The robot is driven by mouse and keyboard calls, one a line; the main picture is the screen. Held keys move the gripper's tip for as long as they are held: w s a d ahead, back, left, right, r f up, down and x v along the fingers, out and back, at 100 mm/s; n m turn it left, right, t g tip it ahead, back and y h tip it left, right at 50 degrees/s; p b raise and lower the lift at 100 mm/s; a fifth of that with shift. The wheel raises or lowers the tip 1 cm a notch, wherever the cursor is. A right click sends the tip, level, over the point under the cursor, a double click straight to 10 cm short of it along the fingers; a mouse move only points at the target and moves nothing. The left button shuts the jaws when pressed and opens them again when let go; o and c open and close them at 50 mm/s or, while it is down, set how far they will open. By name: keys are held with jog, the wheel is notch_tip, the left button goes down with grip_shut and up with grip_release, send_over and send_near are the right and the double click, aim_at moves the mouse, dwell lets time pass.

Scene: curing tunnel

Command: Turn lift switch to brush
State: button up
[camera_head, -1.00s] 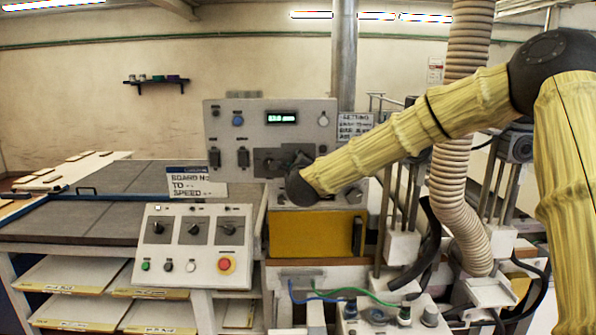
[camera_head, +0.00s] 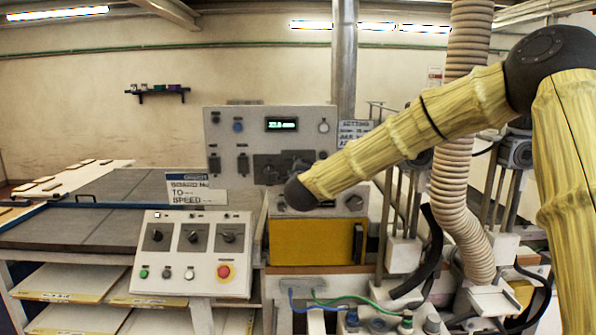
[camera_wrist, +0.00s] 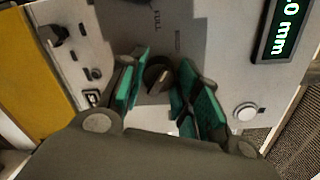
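A dark rotary switch knob (camera_wrist: 157,75) on a grey panel sits between my gripper's green-padded fingers in the wrist view. My gripper (camera_wrist: 160,88) is open around it, with a gap visible on the left side; whether the right finger touches it I cannot tell. Faint lettering is printed on the panel near the knob, too blurred to read fully. In the head view my gripper is at the front of the grey control panel (camera_head: 225,128), and my dark wrist and yellow arm hide the knob it surrounds.
A lit green display (camera_head: 282,124) and a round white button (camera_wrist: 246,111) are beside the gripper. A yellow cover (camera_head: 312,242) is below. A sloped console (camera_head: 165,268) with knobs and a red button stands at lower left. A ribbed hose (camera_head: 452,200) hangs at right.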

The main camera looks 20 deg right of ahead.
jog(key=o, duration=0.4)
jog(key=shift+o, duration=0.2)
jog(key=shift+s, duration=0.15)
jog(key=v, duration=1.1)
jog(key=shift+s, duration=0.3)
jog(key=shift+a+f, duration=0.1)
jog(key=shift+f, duration=0.05)
